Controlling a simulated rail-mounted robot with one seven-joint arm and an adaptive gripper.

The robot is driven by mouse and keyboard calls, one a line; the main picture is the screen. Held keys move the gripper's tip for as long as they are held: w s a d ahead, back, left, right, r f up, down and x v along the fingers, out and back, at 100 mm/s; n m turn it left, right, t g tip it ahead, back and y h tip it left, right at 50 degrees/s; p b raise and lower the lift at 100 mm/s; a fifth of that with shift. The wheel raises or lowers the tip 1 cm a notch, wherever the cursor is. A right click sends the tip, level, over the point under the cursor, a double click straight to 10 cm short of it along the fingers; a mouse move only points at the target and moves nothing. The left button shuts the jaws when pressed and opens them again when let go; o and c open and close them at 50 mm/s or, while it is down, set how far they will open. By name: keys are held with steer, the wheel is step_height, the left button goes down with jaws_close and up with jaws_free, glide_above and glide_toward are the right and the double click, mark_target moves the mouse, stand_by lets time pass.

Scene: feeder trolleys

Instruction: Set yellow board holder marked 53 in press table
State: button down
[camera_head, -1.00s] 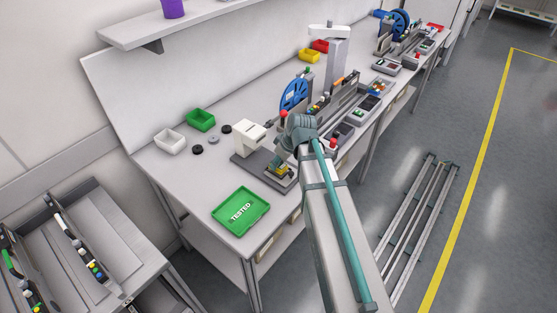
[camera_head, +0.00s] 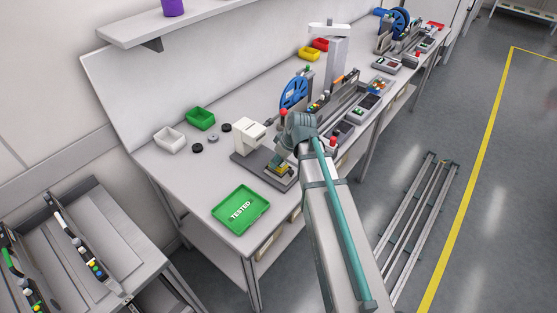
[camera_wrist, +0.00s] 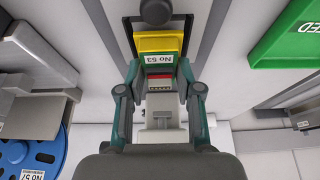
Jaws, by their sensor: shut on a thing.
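The yellow board holder (camera_wrist: 158,43) carries a white label reading No 53 and sits between the fingers of my gripper (camera_wrist: 158,75) in the wrist view. My gripper is shut on it. In the head view the holder (camera_head: 284,168) shows as a small yellow patch at my gripper (camera_head: 288,160), over the dark base of the press table (camera_head: 251,166). The white press head (camera_head: 251,134) stands just left of it. The wrist view shows a dark frame around the holder and a dark round knob beyond it. I cannot tell whether the holder is fully seated.
A green tray marked TESTED (camera_head: 240,210) lies at the bench's near end. Green (camera_head: 201,118) and white (camera_head: 170,140) bins and dark round pieces stand behind. A blue reel (camera_head: 294,93) and control boxes stand farther along. A rack trolley (camera_head: 78,255) is at lower left.

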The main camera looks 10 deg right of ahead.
steer(key=shift+f+b, duration=0.3)
steer(key=shift+f, duration=0.15)
stand_by(0.6)
steer(key=c, duration=0.7)
jaws_free()
steer(key=v, duration=1.2)
steer(key=shift+s, duration=0.1)
